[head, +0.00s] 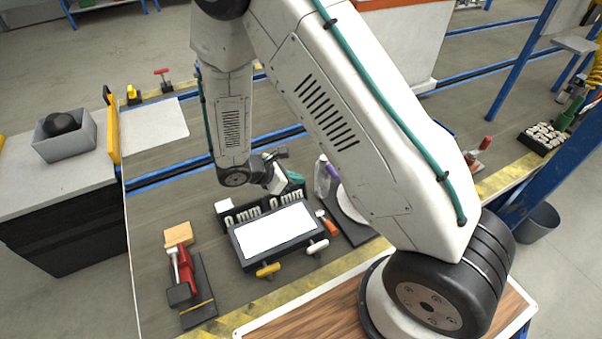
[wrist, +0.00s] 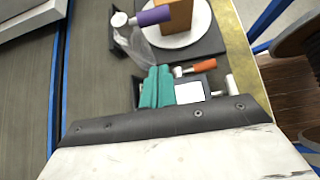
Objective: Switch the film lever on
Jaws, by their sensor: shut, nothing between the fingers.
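A dark device (head: 236,252) with a white panel and two "0 mm" readouts stands on the bench in the head view. A yellow T-handle (head: 268,270) and a white T-handle (head: 317,247) stick out at its front. An orange-handled lever (head: 330,228) is at its right; it also shows in the wrist view (wrist: 203,66). I cannot tell which handle is the film lever. My gripper (head: 296,178) is above and behind the device, apart from the handles. Its teal fingers (wrist: 157,87) are closed together and empty, covering part of the device in the wrist view.
A purple-handled part (wrist: 153,17) and clear film-like material (wrist: 138,47) lie beside a white disc (wrist: 200,36) bearing a brown block (wrist: 175,15). Red clamp-like tool (head: 184,268) and tan block (head: 178,234) lie left of the device. Bare bench (head: 150,215) lies farther left.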

